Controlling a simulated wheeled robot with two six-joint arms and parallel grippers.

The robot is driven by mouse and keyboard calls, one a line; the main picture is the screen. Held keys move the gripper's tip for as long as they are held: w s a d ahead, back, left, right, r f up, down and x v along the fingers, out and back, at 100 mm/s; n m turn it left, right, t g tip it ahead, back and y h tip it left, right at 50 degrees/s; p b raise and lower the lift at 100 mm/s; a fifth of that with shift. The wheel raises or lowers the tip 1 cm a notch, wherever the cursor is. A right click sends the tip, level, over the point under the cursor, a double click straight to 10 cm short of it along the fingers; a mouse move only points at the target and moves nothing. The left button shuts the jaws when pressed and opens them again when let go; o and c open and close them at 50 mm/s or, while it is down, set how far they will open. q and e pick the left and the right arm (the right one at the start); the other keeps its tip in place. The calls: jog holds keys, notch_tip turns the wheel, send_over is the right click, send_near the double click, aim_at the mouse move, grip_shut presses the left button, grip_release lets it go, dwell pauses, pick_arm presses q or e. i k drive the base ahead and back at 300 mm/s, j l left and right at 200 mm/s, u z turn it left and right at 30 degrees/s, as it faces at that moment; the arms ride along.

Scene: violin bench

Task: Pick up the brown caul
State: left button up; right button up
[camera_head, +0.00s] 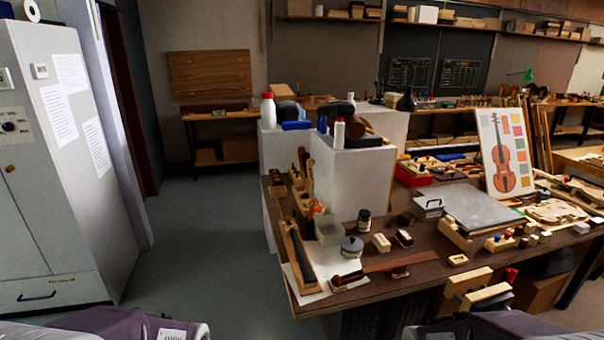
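Several small blocks lie on the dark workbench (440,262), and I cannot tell for certain which is the brown caul. A small dark brown block with a pale lower part (404,238) sits on the bench's near part, right of a cream block (381,242). A long reddish-brown wooden piece (400,263) lies near the front edge, its left end over white paper. Parts of my arms show at the bottom edge, well short of the bench. Neither of my grippers is in view.
A grey jar (352,246), a clear tub (328,231) and a dark bottle (364,219) crowd the bench's left part. White boxes (345,180) rise behind them. A violin picture (505,153) stands at right. A grey cabinet (60,160) is at left; the floor (200,250) between is clear.

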aim_at(464, 232)
jog(key=z, duration=1.45)
